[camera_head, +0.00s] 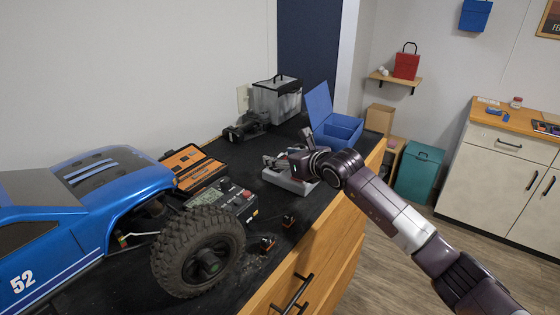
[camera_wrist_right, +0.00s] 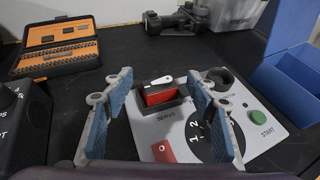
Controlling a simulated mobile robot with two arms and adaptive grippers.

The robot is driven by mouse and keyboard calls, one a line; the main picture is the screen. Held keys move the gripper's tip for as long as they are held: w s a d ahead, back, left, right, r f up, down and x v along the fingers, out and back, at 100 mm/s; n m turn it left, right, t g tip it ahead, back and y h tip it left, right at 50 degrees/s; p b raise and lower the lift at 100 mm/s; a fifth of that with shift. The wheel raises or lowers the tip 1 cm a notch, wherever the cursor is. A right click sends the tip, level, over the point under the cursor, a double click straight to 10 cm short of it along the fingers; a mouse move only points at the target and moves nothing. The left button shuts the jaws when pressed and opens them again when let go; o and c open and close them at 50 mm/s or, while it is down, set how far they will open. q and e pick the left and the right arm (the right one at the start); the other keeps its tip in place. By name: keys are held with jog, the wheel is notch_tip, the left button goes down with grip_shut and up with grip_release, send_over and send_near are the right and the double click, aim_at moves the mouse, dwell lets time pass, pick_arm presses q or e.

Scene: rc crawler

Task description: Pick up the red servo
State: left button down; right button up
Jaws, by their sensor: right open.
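The red servo (camera_wrist_right: 159,96) sits in a dark slot of a grey tester box (camera_wrist_right: 245,148), with a white horn on top, in the right wrist view. My right gripper (camera_wrist_right: 160,80) is open, its blue-padded fingers on either side of the servo, with nothing clearly held. In the head view the right gripper (camera_head: 282,160) is over the grey tester box (camera_head: 290,184), and I cannot make out the servo there. My left gripper is not in view.
The tester has a dial and a green button (camera_wrist_right: 257,117). A blue open box (camera_head: 338,127), an orange toolkit (camera_head: 190,164), a black device (camera_head: 228,198) and a blue truck (camera_head: 90,200) surround it on the dark mat. Two small dark parts (camera_head: 267,243) lie near the front edge.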

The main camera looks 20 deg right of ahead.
jog(key=shift+c, duration=0.5)
jog(key=c, duration=1.1)
jog(key=shift+r, duration=0.1)
